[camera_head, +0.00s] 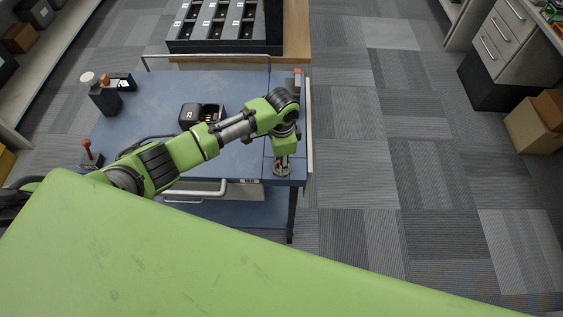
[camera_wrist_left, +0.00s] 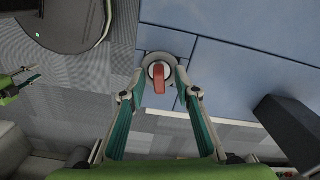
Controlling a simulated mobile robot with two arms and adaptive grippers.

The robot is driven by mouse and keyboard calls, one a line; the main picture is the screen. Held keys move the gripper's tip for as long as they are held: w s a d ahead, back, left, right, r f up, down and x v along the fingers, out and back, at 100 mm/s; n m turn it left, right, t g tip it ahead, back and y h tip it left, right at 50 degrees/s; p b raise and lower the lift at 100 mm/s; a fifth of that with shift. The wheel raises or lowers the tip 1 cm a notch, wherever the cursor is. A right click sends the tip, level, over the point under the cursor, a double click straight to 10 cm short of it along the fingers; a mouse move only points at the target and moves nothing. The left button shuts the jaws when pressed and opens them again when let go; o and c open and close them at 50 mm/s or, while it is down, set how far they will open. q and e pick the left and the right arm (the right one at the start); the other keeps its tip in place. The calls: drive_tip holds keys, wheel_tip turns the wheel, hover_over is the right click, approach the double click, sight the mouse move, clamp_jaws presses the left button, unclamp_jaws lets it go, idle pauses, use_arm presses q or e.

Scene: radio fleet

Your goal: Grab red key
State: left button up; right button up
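The red key (camera_wrist_left: 159,78) stands upright in a round grey-and-white base on the blue cart top, near its edge. My left gripper (camera_wrist_left: 160,72) is open, with one finger on each side of the key and a visible gap on both sides. In the head view my left gripper (camera_head: 282,163) points down at the cart's front right corner, and the wrist hides most of the key. A small green part with dark prongs (camera_wrist_left: 20,84) at the left edge of the wrist view looks like my right gripper; its opening is unclear.
The blue cart (camera_head: 150,90) also holds a dark box (camera_head: 202,113), a red-knobbed lever (camera_head: 87,150) and a dark canister (camera_head: 104,100). A compartment tray (camera_head: 225,46) stands behind it. Carpet to the right is clear, up to drawers (camera_head: 500,40) and cardboard boxes (camera_head: 535,125).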

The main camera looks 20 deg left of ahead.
use_arm(q)
clamp_jaws()
